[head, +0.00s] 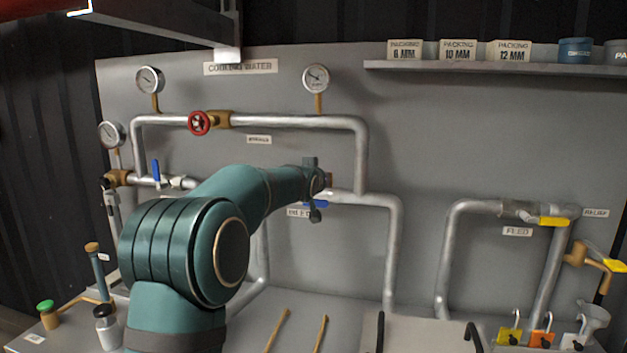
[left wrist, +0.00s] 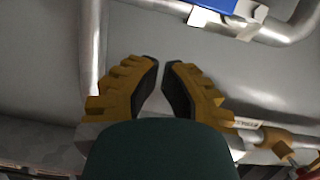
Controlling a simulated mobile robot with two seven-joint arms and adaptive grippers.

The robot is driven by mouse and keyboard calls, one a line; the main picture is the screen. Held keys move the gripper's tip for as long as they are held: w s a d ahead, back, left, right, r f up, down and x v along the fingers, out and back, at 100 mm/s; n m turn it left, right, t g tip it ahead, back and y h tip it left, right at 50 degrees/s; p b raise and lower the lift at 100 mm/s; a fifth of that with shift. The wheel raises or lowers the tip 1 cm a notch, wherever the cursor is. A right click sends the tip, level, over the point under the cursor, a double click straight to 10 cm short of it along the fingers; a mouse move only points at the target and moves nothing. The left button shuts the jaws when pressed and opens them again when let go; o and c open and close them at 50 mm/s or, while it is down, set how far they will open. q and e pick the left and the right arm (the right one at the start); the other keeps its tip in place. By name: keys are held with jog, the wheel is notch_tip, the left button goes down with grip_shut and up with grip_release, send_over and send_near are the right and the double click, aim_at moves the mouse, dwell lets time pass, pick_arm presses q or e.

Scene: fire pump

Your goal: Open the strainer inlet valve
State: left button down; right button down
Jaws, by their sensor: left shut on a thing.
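Two blue valve levers show on the lower pipe. The left lever (head: 156,172) stands upright, across the pipe. The right lever (head: 322,204) lies along the pipe, just below my left gripper (head: 328,181). A label (head: 296,212) beside it is partly hidden, so I cannot tell which lever is the inlet's. In the left wrist view my left gripper (left wrist: 160,68) has its fingertips nearly together. What they hold is not visible. A blue lever (left wrist: 222,4) shows there at the top edge, apart from the fingertips. My arm hides the middle of the lower pipe. My right gripper is out of view.
A red handwheel (head: 199,123) sits on the upper pipe. Several gauges (head: 316,78) stand on the pipes. A shelf (head: 480,67) holds packing containers. Padlocks (head: 541,331) and a yellow lever (head: 553,221) are at the right. The panel between the pipe groups is clear.

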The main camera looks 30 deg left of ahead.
pick_arm(q)
jog(key=v, duration=0.7)
jog(key=shift+s+b, duration=0.3)
jog(key=shift+r, duration=0.1)
dwell(0.6)
